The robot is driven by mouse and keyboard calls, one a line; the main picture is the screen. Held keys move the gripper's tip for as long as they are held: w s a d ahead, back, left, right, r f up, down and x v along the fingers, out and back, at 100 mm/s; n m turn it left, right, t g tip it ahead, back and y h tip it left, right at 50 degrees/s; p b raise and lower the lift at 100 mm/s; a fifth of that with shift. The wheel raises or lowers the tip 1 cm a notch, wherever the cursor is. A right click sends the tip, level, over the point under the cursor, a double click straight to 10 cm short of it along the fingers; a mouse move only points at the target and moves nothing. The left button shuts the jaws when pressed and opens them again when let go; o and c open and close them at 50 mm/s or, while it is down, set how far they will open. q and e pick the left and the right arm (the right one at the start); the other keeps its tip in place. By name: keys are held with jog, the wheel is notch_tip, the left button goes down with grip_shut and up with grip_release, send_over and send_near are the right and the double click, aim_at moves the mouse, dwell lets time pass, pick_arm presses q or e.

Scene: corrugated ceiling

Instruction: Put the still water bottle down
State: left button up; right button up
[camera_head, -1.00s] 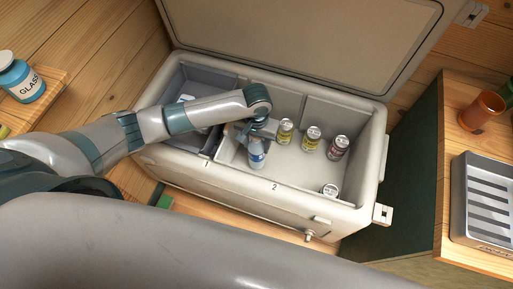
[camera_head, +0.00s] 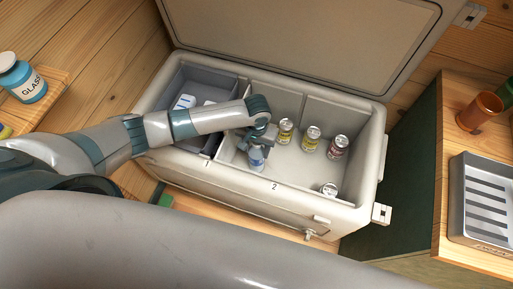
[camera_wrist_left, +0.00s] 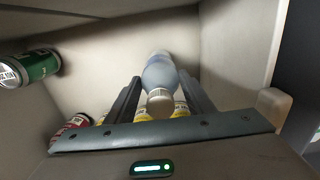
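The still water bottle (camera_head: 257,160) is clear and blue with a white cap, inside compartment 2 of the cooler (camera_head: 225,182), near its front wall and the divider. My left gripper (camera_head: 259,146) reaches down into the compartment, with its fingers on both sides of the bottle. In the left wrist view, the bottle (camera_wrist_left: 160,72) stands between the finger ends with its cap towards the camera, and the fingers appear shut on it. Whether its base touches the floor cannot be told. My right gripper is not in view.
Two yellow cans (camera_head: 285,131) (camera_head: 311,139) and a red can (camera_head: 338,147) stand along the back of compartment 2. A green can (camera_wrist_left: 30,68) is at front right. Compartment 1 holds white items (camera_head: 184,102). The lid (camera_head: 300,40) is open. Floor right of the bottle is free.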

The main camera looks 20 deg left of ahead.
pick_arm(q)
jog(key=o, duration=0.3)
jog(key=shift+o, duration=0.2)
notch_tip(320, 180, up, 12)
jog(key=shift+r+b, duration=0.15)
jog(key=shift+b, duration=0.3)
dwell(0.5)
